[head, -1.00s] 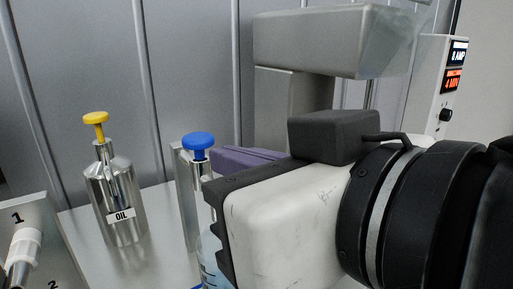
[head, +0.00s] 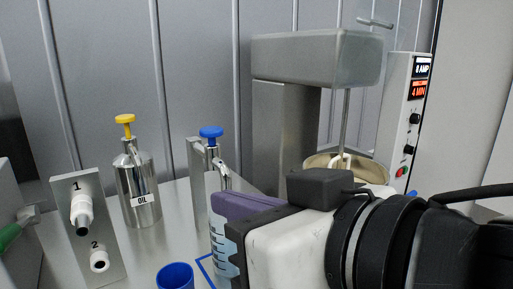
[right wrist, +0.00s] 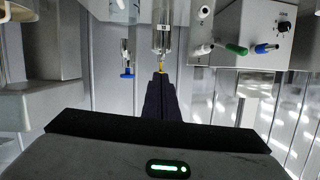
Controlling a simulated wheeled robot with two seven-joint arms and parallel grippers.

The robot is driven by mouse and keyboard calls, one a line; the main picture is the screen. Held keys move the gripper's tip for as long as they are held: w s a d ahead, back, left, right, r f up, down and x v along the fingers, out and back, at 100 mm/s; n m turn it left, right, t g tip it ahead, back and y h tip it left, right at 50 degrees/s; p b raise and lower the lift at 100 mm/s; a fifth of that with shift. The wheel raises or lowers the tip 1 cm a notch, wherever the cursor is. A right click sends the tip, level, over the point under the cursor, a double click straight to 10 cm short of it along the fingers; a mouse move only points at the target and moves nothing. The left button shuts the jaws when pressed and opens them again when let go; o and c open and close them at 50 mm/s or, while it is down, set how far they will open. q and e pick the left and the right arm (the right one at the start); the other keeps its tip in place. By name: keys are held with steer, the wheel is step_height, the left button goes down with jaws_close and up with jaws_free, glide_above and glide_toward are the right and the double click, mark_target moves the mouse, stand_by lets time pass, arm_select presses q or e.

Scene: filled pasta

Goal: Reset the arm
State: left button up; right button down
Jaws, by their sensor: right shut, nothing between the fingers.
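My right gripper (head: 232,208) comes in from the right in the head view, its white and black body at the lower middle. Its purple fingers point left, in front of the blue-topped pump dispenser (head: 212,133). In the right wrist view the purple fingers (right wrist: 161,82) lie together with nothing between them. Their tips overlap the yellow pump of the oil bottle (right wrist: 163,32) in the picture; I cannot tell the distance. The arm hides part of the counter and the lower part of the mixer. My left gripper is not in view.
The oil bottle with a yellow pump (head: 138,185) stands left of the gripper. A numbered panel with white nozzles (head: 88,225), a blue cup (head: 175,275) and a marked clear container (head: 222,252) are near. Behind stand a grey mixer (head: 315,60) over a bowl and a control box (head: 400,120).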

steer(key=w+d+f+m+g+h, duration=0.1)
steer(key=d+f, duration=0.3)
steer(key=f, duration=0.4)
steer(key=w+d+f+m+g+h, duration=0.1)
steer(key=d+f+m+h, duration=0.15)
steer(key=f, duration=0.65)
steer(key=w+d+f+m+g, duration=0.1)
steer(key=d+f, duration=0.3)
steer(key=f, duration=0.4)
steer(key=s+d+f+g+h, duration=0.3)
steer(key=s+d+f, duration=0.4)
steer(key=s+f, duration=0.25)
steer(key=s+d+f+g+h, duration=0.2)
steer(key=s+d+f, duration=0.55)
steer(key=f, duration=0.35)
steer(key=w+a+f+t+y, duration=0.1)
steer(key=w+a+f+t, duration=0.1)
steer(key=f, duration=0.4)
steer(key=w+a+f+t+y, duration=0.1)
steer(key=w+a+f+t, duration=0.1)
steer(key=f, duration=0.4)
steer(key=shift+w+a+t, duration=0.2)
steer(key=shift+a+t, duration=0.3)
steer(key=shift+a, duration=0.5)
